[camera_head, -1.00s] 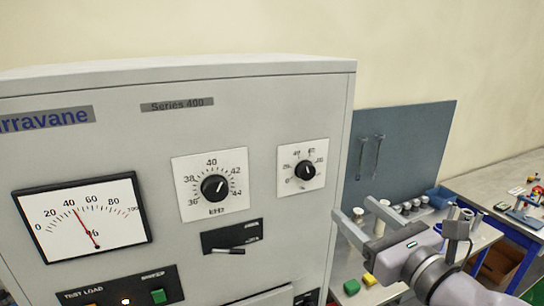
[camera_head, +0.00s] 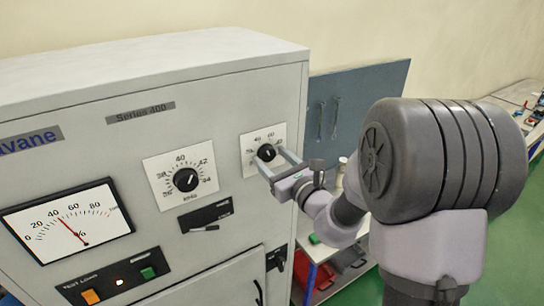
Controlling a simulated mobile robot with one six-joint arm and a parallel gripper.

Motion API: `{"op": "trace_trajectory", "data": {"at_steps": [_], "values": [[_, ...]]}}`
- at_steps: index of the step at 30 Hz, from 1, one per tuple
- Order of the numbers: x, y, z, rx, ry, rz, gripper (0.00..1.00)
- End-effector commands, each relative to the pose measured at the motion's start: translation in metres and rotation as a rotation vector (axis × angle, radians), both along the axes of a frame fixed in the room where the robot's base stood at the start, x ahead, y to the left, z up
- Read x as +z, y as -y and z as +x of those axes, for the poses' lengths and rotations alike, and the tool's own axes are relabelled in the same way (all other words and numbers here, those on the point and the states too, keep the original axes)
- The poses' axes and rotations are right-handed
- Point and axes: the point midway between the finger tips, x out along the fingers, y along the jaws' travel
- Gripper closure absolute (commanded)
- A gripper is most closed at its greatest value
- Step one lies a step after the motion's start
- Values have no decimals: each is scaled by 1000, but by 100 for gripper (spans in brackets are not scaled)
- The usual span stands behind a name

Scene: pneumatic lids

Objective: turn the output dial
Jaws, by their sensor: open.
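The cabinet's right dial (camera_head: 266,152), a black knob on a small white numbered plate, is beside my gripper; its own name is not readable. My gripper (camera_head: 270,159) is open, its two grey fingers reaching from the lower right toward this knob. One fingertip overlaps the plate's lower part, the other its right side. I cannot tell whether they touch the knob. A second, larger black dial (camera_head: 186,179) marked in kHz sits to the left. The percent meter (camera_head: 68,222) has its red needle near 40.
A black lever switch (camera_head: 206,227) is below the dials, and a green button (camera_head: 148,272) and an orange button (camera_head: 91,296) are lower left. A blue-grey tool board (camera_head: 350,110) stands behind my arm. A side bench is at the far right.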

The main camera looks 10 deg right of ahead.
Motion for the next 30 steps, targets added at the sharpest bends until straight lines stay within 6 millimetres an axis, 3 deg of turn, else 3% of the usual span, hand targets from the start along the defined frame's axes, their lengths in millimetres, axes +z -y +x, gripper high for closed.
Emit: {"op": "trace_trajectory", "data": {"at_steps": [4,12,22,30], "values": [[0,0,0,0,0,0,45],[0,0,-1,1,0,0,98],[1,0,-1,1,-16,45,100],[2,0,-1,2,-72,220,100]]}}
